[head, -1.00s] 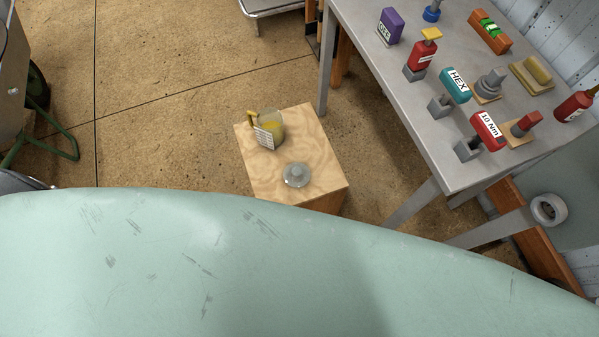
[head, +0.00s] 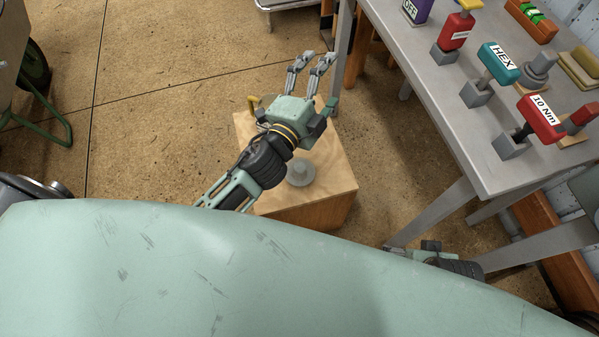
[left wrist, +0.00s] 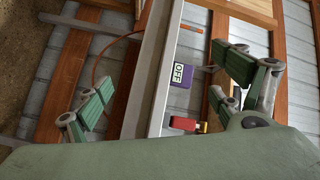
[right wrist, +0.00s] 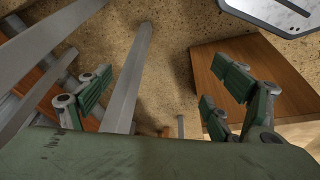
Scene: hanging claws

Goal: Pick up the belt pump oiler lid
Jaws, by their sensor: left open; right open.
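The lid (head: 301,174), a grey round disc with a central knob, lies on the front part of a wooden block top (head: 335,172). The lid is in neither wrist view. My right gripper (head: 430,248) is partly hidden at lower right, beside the bench legs; the right wrist view shows its fingers (right wrist: 160,92) apart and empty.
A grey metal bench (head: 440,110) with red, teal and purple labelled devices stands at the right. Its leg (head: 432,212) is near my right gripper. A green-framed cart (head: 45,110) is at the left. The floor between block and bench is clear.

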